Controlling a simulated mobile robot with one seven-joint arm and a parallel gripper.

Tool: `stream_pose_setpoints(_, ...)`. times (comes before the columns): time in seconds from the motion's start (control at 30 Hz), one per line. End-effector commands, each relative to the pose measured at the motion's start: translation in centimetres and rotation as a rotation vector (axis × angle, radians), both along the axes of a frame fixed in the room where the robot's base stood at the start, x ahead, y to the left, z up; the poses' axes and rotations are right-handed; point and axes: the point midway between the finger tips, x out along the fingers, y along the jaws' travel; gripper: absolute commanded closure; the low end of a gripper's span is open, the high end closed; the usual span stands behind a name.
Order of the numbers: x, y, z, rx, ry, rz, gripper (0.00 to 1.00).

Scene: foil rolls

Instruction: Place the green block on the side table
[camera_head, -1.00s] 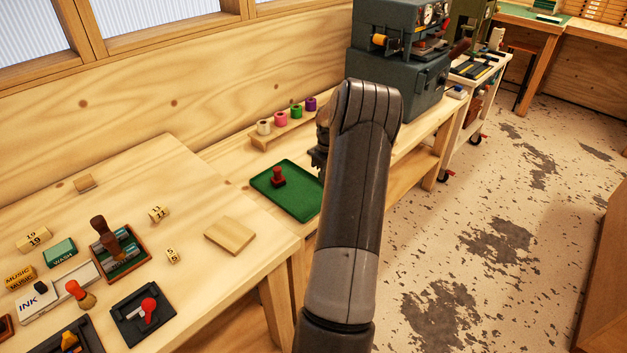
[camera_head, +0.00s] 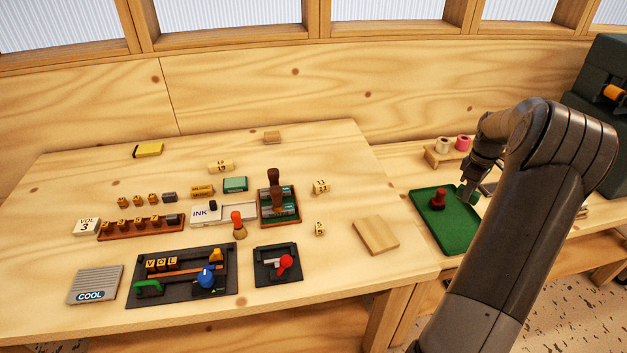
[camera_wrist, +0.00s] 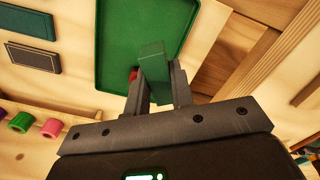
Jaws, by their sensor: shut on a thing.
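The green block (camera_wrist: 153,66) is between the fingers of my gripper (camera_wrist: 157,92) in the wrist view, which is shut on it. In the head view my gripper (camera_head: 468,190) hangs over the right part of a green tray (camera_head: 430,228); the block is hard to make out there against the tray. The tray lies on the side table (camera_head: 398,165), right of the larger workbench (camera_head: 330,150). I cannot tell how high the block is above the tray.
A dark red stamp (camera_head: 438,199) stands on the tray, close to my gripper. A wooden rack (camera_head: 437,158) with coloured foil rolls is behind it. A dark machine (camera_head: 590,90) stands at the far right. Stamps and type blocks crowd the workbench; a wooden slab (camera_head: 376,235) lies at its right edge.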

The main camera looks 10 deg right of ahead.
Motion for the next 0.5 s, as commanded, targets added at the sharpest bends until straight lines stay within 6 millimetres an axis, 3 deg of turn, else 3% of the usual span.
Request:
stream_pose_setpoints(0.03, 1.9, 2.2, 1.0, -0.002, -0.001, 0.096, 1.0)
stream_pose_setpoints(0.2, 6.8, 9.4, 4.0, -0.003, 0.0, 0.427, 1.0)
stream_pose_setpoints(0.4, 10.5, 17.3, 7.0, -0.001, -0.001, 0.761, 1.0)
stream_pose_setpoints(0.5, 11.4, 20.0, 8.0, 0.0, -0.001, 0.878, 1.0)
